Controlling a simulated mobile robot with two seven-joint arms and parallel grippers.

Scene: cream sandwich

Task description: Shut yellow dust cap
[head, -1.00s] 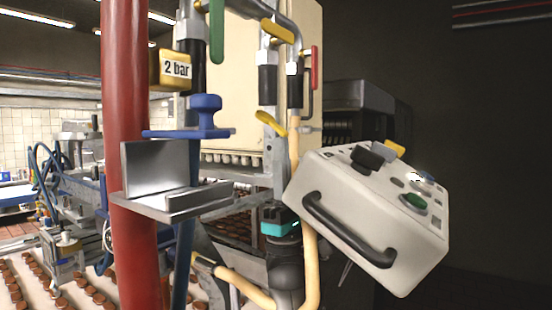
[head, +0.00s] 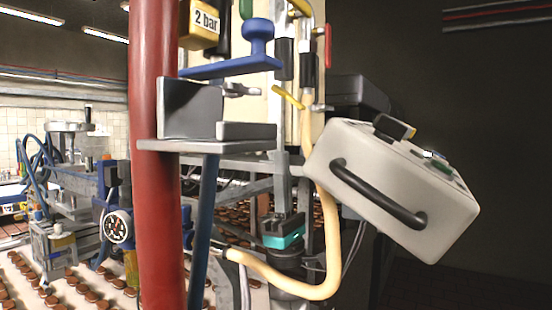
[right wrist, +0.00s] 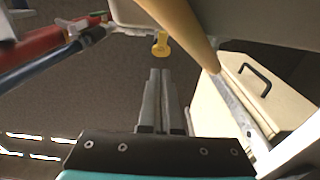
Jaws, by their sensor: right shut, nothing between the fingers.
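A small yellow piece that looks like the dust cap (head: 287,97) sits at an angle in the head view, beside the cream hose and above my right gripper. In the right wrist view the yellow cap (right wrist: 161,45) is just beyond the fingertips, with a gap between. Whether it is open or seated cannot be told. My right gripper (head: 281,156) points upward, its fingers together and empty; the closed fingers also show in the right wrist view (right wrist: 160,73). My left gripper is not in view.
A thick red post (head: 158,200) and a metal bracket (head: 190,145) stand to the left. A white control box (head: 385,185) with a black handle is close on the right. Brown biscuits lie on a conveyor behind.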

